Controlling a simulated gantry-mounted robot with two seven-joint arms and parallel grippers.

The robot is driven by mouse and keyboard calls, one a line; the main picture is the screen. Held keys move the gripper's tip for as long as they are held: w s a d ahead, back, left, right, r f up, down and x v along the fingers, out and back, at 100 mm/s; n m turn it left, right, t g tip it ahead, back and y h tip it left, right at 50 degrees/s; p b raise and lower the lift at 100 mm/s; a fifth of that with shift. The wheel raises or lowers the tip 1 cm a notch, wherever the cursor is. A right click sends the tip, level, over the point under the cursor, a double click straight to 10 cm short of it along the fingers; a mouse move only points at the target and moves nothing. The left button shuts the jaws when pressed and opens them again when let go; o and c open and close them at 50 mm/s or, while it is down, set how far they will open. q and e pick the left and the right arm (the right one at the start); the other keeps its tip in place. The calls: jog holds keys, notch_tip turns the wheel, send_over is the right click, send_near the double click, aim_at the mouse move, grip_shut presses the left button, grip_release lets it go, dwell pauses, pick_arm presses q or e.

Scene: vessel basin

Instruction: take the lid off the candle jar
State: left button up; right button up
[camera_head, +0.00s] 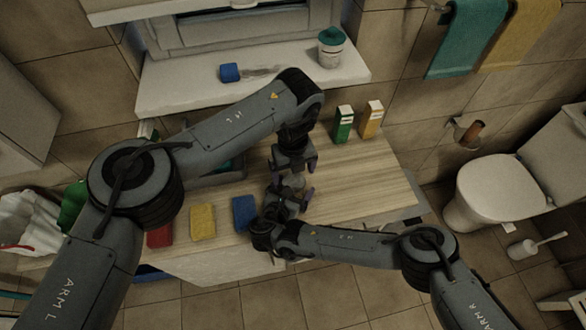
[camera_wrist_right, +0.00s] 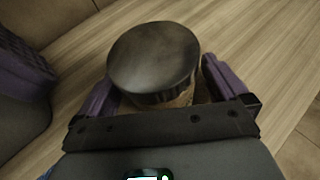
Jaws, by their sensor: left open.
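The candle jar (camera_head: 296,182) stands upright on the wooden counter between my two grippers, largely hidden by them in the head view. In the right wrist view its round dark lid (camera_wrist_right: 153,62) sits on top of the tan jar body (camera_wrist_right: 185,97). My right gripper (camera_head: 291,195) comes in low from the front, with its purple fingers on both sides of the jar body below the lid; it is shut on the jar. My left gripper (camera_head: 294,168) hangs over the jar from above, open, its fingers apart around the lid's place. Whether they touch the lid is hidden.
Green (camera_head: 343,124) and orange (camera_head: 371,120) cartons stand at the counter's back. Blue (camera_head: 244,213), yellow (camera_head: 203,222) and red (camera_head: 160,236) blocks lie along its front. A teal-lidded tub (camera_head: 331,47) is on the sill. The counter's right part (camera_head: 375,185) is clear.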

jog(key=shift+s+r, duration=0.1)
jog(key=v, duration=1)
jog(key=shift+s+a, duration=0.2)
jog(key=shift+s, duration=0.1)
